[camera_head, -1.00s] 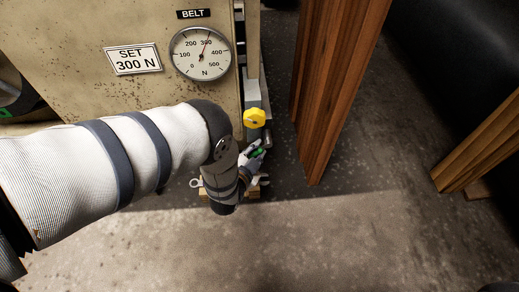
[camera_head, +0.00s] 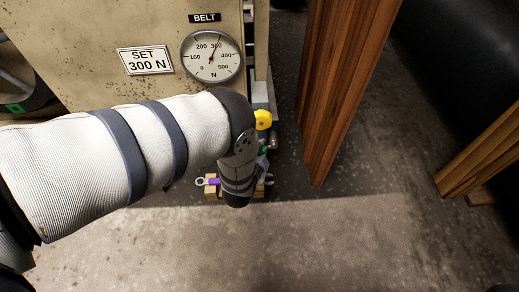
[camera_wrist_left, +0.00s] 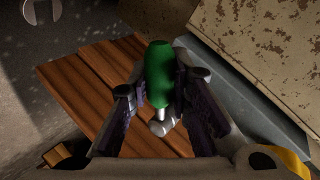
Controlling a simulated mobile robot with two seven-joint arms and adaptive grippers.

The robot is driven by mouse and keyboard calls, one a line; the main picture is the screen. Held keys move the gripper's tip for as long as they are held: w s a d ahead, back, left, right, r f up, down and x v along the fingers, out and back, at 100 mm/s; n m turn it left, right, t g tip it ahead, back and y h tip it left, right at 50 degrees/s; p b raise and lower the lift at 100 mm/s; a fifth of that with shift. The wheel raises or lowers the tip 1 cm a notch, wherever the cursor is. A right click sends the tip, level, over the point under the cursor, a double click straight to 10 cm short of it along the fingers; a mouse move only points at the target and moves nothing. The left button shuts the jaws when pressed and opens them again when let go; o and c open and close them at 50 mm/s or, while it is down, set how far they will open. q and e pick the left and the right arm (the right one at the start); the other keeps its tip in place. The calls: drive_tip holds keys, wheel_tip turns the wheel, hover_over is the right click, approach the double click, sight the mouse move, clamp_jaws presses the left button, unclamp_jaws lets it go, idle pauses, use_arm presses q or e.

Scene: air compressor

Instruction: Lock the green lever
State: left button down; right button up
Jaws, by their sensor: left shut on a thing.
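The green lever (camera_wrist_left: 158,65) shows in the left wrist view as a rounded green handle on a metal stem. My left gripper (camera_wrist_left: 158,92) has its dark finger pads on either side of it and is shut on it. In the head view only a small patch of the green lever (camera_head: 263,152) shows beside my wrist. Most of my left gripper is hidden behind my forearm and wrist there. Whether the lever is locked cannot be told. My right gripper is not in view.
A yellow knob (camera_head: 263,120) sits just above the lever. The belt gauge (camera_head: 212,56) reads about 300 N, beside a "SET 300 N" sign (camera_head: 145,60). A wooden post (camera_head: 335,90) stands close on the right. Open floor (camera_head: 330,235) lies in front.

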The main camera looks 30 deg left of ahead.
use_arm(q)
drive_tip(key=shift+s, duration=0.1)
drive_tip(key=c, duration=1.4)
unclamp_jaws()
drive_tip(key=shift+c, duration=0.2)
drive_tip(key=v, duration=1.2)
